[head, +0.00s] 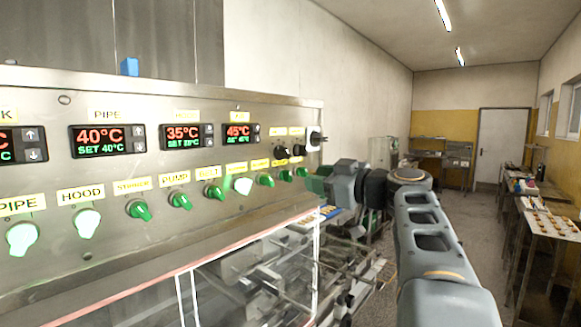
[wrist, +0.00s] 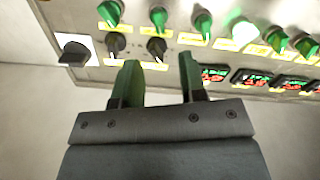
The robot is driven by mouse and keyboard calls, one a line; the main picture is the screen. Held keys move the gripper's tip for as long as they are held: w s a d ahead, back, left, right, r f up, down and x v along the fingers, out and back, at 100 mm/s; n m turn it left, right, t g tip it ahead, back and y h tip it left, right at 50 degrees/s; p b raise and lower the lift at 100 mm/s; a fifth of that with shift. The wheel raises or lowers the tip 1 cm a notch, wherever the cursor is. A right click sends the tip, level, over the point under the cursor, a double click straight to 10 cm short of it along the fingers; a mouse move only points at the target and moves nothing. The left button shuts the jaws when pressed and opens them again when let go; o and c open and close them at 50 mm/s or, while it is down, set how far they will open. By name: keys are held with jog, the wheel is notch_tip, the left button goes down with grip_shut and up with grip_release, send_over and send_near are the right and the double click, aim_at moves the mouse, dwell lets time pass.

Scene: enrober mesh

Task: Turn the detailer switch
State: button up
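The control panel (head: 105,160) carries a row of green knobs; the last three at its far end (head: 266,180), (head: 286,175), (head: 302,171) are unlit. I cannot read which label says detailer. In the wrist view, which shows the panel upside down, these far-end green knobs (wrist: 201,22), (wrist: 158,18), (wrist: 110,13) line the top. My gripper (wrist: 158,60) has its two green fingers apart with nothing between them. A black knob (wrist: 157,48) appears just beyond the fingertips; I cannot tell the distance. In the head view my gripper (head: 317,184) is partly hidden beside the panel's far end.
Another black knob (wrist: 115,45) and a larger black switch (wrist: 75,50) sit near the panel edge. Three knobs glow whitish, including the hood knob (head: 87,222). Clear-guarded machinery (head: 255,275) lies below the panel. A table with small items (head: 545,224) stands right; the aisle looks free.

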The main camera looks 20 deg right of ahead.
aim_at(290, 174)
jog(key=p+x, duration=0.3)
jog(key=x, duration=0.4)
jog(key=shift+r, duration=0.1)
jog(key=shift+w+a, duration=0.3)
jog(key=shift+w, duration=0.35)
jog(key=shift+c, duration=0.4)
jog(key=c, duration=0.6)
